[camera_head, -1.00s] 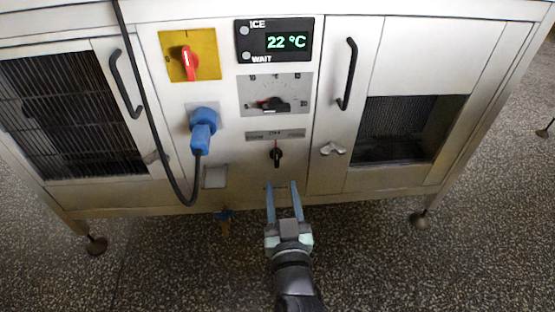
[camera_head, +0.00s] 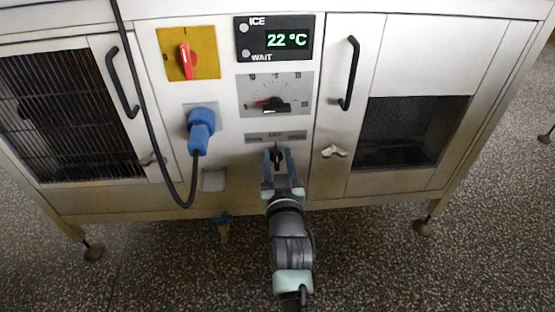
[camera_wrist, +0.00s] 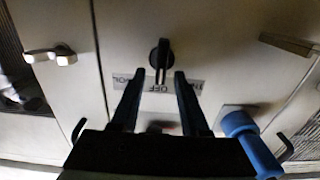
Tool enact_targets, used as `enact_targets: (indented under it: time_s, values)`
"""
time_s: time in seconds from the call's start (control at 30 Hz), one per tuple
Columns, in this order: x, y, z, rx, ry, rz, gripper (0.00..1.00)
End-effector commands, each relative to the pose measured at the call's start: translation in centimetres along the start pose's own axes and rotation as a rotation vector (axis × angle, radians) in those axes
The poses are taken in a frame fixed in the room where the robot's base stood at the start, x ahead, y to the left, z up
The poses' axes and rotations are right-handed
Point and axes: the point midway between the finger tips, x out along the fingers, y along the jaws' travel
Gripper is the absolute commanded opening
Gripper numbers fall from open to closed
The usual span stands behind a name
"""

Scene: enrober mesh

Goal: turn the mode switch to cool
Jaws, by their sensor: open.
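The mode switch is a small black knob with a bar handle (camera_wrist: 161,54), on the pale front panel under the thermostat dial. Its bar is upright and lines up with the OFF label (camera_wrist: 160,87) on the grey label strip (camera_head: 275,136). The side labels are partly covered by my fingers in the wrist view and too small to read in the head view. My gripper (camera_wrist: 156,78) is open and empty. Its two fingers reach to either side of the knob's bar, with a gap on each side in the wrist view. It also shows in the head view (camera_head: 277,154).
Above the switch are a dial (camera_head: 272,103) and a display (camera_head: 274,40) reading 22 °C. A red switch on a yellow plate (camera_head: 205,54) and a blue plug (camera_head: 201,130) with a hanging black cable are on the left. A door handle (camera_head: 350,74) and latch (camera_head: 334,151) are on the right.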

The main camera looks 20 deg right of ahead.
Motion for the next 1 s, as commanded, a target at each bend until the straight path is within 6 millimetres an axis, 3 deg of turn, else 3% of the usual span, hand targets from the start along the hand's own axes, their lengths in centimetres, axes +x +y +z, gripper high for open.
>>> enact_targets:
  time_s: [0.07, 0.3, 0.73, 1.0]
  values:
    - [-0.02, -0.01, 0.01, 0.000, 0.000, 0.000, 0.41]
    - [-0.04, -0.01, 0.03, 0.000, -0.001, 0.000, 0.00]
    - [-0.08, 0.02, 0.31, 0.016, -0.007, 0.000, 0.00]
    - [-0.10, 0.23, 0.47, 0.140, -0.011, -0.001, 0.00]
